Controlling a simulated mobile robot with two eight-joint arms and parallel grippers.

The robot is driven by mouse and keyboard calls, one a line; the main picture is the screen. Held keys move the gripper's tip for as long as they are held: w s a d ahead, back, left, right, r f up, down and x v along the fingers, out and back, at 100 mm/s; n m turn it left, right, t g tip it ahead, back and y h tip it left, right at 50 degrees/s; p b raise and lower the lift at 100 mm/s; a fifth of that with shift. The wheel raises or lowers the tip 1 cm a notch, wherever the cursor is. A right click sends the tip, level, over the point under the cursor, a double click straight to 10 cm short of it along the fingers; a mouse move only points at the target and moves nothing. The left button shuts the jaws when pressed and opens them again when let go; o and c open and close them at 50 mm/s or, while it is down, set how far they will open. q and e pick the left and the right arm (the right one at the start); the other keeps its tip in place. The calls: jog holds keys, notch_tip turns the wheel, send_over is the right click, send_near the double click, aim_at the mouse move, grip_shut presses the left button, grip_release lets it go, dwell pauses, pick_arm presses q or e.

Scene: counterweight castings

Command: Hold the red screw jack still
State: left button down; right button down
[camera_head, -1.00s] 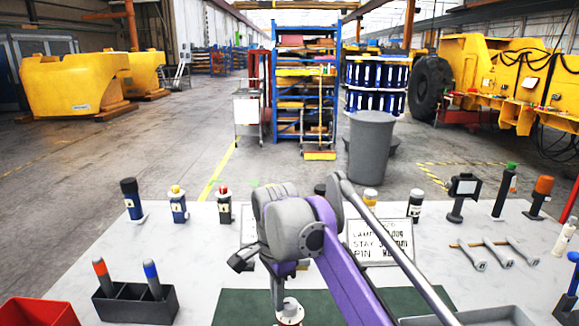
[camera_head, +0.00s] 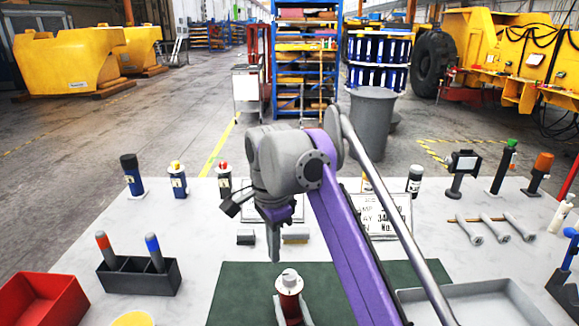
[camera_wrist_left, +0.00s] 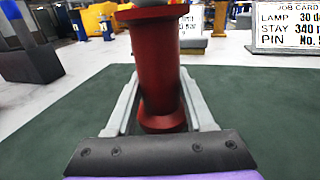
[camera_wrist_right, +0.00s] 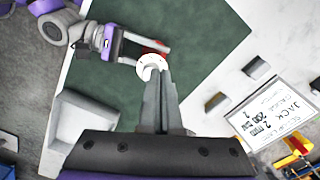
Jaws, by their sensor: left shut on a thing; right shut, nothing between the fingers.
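The red screw jack (camera_head: 291,303) stands upright on the dark green mat (camera_head: 235,290) at the bottom middle of the head view, with a pale round top. My left gripper (camera_wrist_left: 160,110) is shut on its red body, one grey finger on each side. The jack (camera_wrist_left: 158,65) fills the middle of the left wrist view, its top cut off. My right gripper (camera_head: 274,258) is shut and empty, pointing down just behind and above the jack's top. In the right wrist view its fingertips (camera_wrist_right: 158,70) overlap the edge of the pale top (camera_wrist_right: 151,66); contact cannot be told.
Two small grey blocks (camera_head: 246,237) lie behind the mat beside job cards (camera_head: 385,215). A black holder (camera_head: 140,278) and red bin (camera_head: 40,303) stand left. A grey tray (camera_head: 480,302) is at right. Several tools and bottles line the back edge.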

aim_at(290, 278)
jog(key=shift+s+r, duration=0.1)
notch_tip(290, 278, down, 6)
jog(key=s, duration=0.1)
jog(key=shift+s+d, duration=0.15)
jog(key=shift+d, duration=0.25)
dwell(0.5)
jog(key=shift+w+d, duration=0.2)
jog(key=shift+d, duration=0.1)
dwell(0.6)
jog(key=shift+w+a, duration=0.1)
jog(key=shift+w, duration=0.25)
dwell(0.5)
jog(key=shift+a, duration=0.1)
